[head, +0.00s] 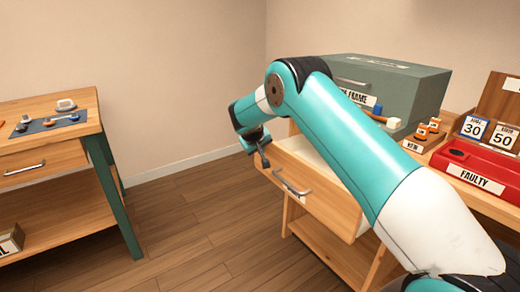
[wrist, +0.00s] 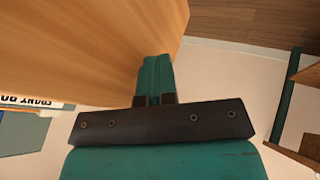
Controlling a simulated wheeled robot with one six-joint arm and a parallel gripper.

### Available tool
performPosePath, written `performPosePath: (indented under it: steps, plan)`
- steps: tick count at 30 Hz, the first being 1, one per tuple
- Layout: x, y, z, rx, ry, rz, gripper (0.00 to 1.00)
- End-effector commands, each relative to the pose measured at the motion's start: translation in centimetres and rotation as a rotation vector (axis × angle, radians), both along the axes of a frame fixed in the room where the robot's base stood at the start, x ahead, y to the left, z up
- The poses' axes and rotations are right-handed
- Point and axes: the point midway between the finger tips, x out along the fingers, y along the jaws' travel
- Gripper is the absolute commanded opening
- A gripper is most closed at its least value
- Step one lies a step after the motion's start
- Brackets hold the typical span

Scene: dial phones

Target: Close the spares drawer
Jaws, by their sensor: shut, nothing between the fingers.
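A wooden drawer (head: 318,205) with a metal bar handle (head: 291,184) stands pulled out from the bench on the right in the head view. Its pale inside (head: 301,150) partly shows; my arm hides much of its right side. No label reading spares is legible on it. My gripper (head: 262,152) is at the drawer's far left front corner, left of the handle. In the wrist view my gripper (wrist: 158,70) is shut and empty, its fingertips against or just beside a wooden panel (wrist: 90,45). I cannot tell whether they touch.
A grey-green case (head: 405,85) and a red tray (head: 478,170) labelled FAULTY stand on the right bench. A left table holds a blue mat (head: 50,124) with small parts and a shut drawer (head: 40,160). The floor (head: 190,235) between is clear.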

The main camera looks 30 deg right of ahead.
Motion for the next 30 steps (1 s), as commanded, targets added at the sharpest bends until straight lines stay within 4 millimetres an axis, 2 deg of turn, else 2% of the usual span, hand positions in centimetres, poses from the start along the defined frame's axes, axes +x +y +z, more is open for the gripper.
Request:
performPosePath:
  steps: [9,15,21,30]
  plan:
    - [1.0,-7.5,0.1,-0.001,-0.001,0.004,0.0]
    - [1.3,-11.5,0.0,-0.001,-0.001,0.005,0.0]
    - [1.3,-13.8,0.0,-0.001,0.001,0.006,0.0]
    - [1.5,-14.6,0.0,0.0,0.0,0.01,0.0]
